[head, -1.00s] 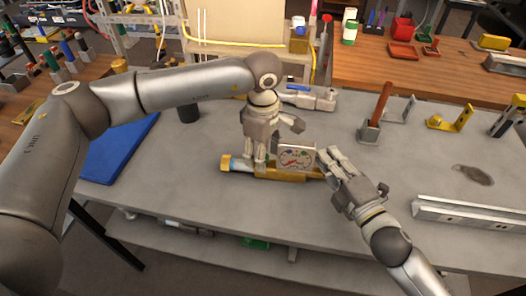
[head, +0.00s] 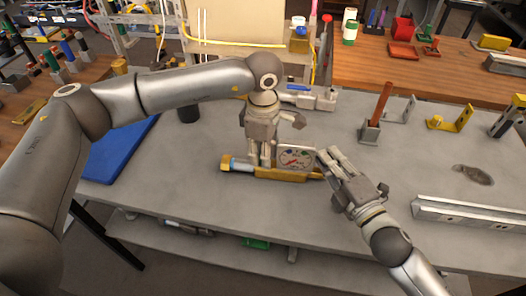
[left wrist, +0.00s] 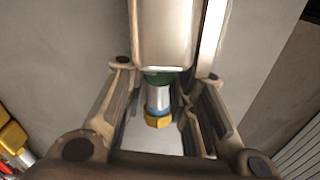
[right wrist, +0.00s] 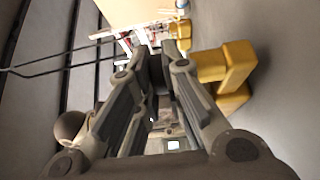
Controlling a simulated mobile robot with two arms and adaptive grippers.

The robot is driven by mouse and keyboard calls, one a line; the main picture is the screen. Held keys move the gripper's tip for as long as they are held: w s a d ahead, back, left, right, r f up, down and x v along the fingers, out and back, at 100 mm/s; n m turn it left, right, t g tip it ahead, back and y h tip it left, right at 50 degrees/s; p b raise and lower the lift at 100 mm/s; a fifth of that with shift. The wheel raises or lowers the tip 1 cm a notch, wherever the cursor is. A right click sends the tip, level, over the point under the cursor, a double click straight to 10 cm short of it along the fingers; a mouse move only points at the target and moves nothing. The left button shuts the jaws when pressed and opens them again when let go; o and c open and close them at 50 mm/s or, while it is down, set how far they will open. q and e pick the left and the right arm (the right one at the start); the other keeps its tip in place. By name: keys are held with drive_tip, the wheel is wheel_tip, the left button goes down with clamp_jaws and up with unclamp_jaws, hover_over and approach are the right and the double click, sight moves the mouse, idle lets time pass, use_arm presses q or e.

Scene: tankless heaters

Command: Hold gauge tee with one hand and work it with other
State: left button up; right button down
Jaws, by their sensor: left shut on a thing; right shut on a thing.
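The gauge tee lies on the grey bench in the head view, with a brass body (head: 285,174), a round-dialled gauge plate (head: 296,159) and a blue-banded tube with a brass nut (head: 226,163) at its left end. My left gripper (head: 262,163) reaches down from above and is shut on the tee, left of the gauge. In the left wrist view, the tube (left wrist: 158,98) shows between its fingers. My right gripper (head: 322,158) is shut at the gauge's right edge. In the right wrist view, brass (right wrist: 225,75) lies beside its fingers; the exact part gripped is unclear.
A blue mat (head: 118,150) lies at the left and a dark cup (head: 189,112) behind. A red-handled tool in a block (head: 373,120), a yellow bracket (head: 450,117) and a metal rail (head: 470,212) are on the right. The bench front is clear.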

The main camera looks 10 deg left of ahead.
idle(0.3)
use_arm(q)
drive_tip(key=o, duration=1.1)
drive_tip(key=shift+c, duration=0.2)
drive_tip(key=shift+r, duration=0.1)
wheel_tip(320, 180, up, 12)
use_arm(e)
drive_tip(key=c, duration=1.5)
unclamp_jaws()
drive_tip(key=shift+o, duration=0.2)
